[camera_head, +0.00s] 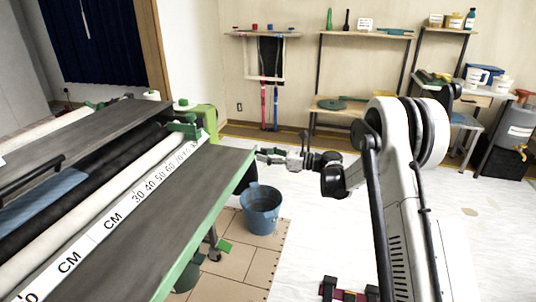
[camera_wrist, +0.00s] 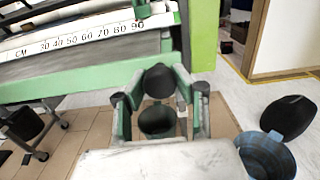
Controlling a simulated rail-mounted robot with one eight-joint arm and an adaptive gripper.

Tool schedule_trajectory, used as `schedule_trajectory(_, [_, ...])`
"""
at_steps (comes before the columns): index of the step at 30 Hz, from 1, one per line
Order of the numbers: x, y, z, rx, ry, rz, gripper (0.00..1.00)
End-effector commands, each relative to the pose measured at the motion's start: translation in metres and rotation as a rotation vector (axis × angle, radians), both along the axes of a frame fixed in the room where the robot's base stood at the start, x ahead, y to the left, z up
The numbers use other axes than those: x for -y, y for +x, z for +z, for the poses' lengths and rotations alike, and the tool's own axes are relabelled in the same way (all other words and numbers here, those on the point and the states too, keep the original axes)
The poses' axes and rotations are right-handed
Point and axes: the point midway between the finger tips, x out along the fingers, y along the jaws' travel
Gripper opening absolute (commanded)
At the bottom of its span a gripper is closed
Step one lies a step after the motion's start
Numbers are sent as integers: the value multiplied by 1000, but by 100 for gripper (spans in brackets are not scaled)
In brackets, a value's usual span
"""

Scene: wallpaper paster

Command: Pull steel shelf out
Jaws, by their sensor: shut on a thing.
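The steel shelf (camera_head: 185,220) is a long dark grey panel with a green edge, standing out on the near side of the pasting machine. In the wrist view its green edge (camera_wrist: 75,83) and grey top lie just beyond the fingers. My gripper (camera_head: 262,155) is at the shelf's far right corner. In the wrist view my gripper (camera_wrist: 158,75) has its green fingers closed in on the shelf's end. The exact contact is partly hidden by the fingers and black round pads.
A white ruler strip (camera_head: 110,218) and rollers lie along the machine. A blue bucket (camera_head: 261,210) stands on the floor below the gripper, and in the wrist view (camera_wrist: 268,160) at the lower right. Wall shelves (camera_head: 365,35) stand behind. White floor right of the bucket is open.

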Motion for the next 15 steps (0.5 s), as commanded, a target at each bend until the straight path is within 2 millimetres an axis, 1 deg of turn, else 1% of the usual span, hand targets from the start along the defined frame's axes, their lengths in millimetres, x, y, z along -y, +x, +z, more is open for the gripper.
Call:
schedule_trajectory(6, [0, 0, 0, 0, -1, 0, 0])
schedule_trajectory(7, [0, 0, 0, 0, -1, 0, 28])
schedule_trajectory(11, [0, 0, 0, 0, -1, 0, 46])
schedule_trajectory(12, [0, 0, 0, 0, 0, 0, 48])
schedule_trajectory(15, [0, 0, 0, 0, 0, 0, 48])
